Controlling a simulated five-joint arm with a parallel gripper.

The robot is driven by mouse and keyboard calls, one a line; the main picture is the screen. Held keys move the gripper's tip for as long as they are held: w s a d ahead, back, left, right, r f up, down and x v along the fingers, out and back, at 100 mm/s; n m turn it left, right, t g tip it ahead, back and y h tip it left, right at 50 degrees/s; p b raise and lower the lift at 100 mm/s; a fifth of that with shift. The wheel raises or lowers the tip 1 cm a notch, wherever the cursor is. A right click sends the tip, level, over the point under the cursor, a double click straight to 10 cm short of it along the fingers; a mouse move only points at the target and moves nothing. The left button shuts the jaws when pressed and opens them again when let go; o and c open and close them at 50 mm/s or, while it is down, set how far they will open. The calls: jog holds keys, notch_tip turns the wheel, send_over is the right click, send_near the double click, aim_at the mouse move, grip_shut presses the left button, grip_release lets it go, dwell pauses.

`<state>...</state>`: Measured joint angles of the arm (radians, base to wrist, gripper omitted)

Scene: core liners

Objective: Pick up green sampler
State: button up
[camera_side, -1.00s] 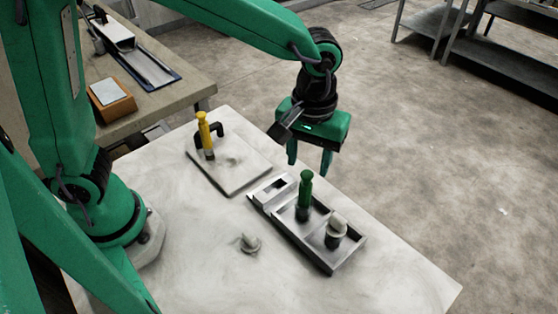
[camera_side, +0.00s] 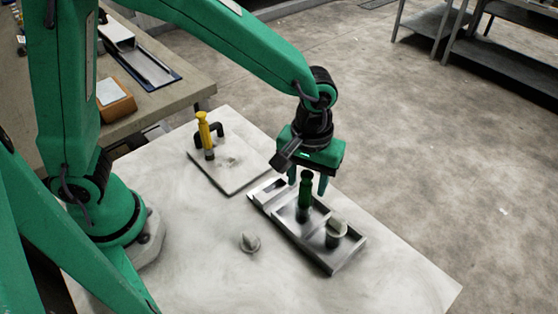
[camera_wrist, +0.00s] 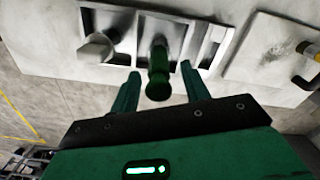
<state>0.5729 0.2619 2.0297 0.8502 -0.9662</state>
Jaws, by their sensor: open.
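The green sampler (camera_side: 305,195) stands upright in a compartment of the grey metal tray (camera_side: 318,262). My gripper (camera_side: 307,182) is open, with its fingers low near the sampler's top. In the wrist view the sampler (camera_wrist: 159,75) shows between and a little beyond the two open fingertips of my gripper (camera_wrist: 160,80), and neither finger visibly touches it. The tray (camera_wrist: 205,62) also shows in the wrist view, behind the sampler. The sampler's lower end is partly hidden by the tray.
A grey-white capped piece (camera_side: 336,232) stands in the tray's near compartment. A yellow sampler (camera_side: 205,135) stands on a pale board (camera_side: 228,180) with a black handle (camera_side: 219,130). A small grey cone (camera_side: 250,242) lies on the table. The table's right front is clear.

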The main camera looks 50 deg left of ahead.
dwell(0.4)
grip_shut()
jog(key=shift+r, duration=0.1)
jog(key=shift+r, duration=4.95)
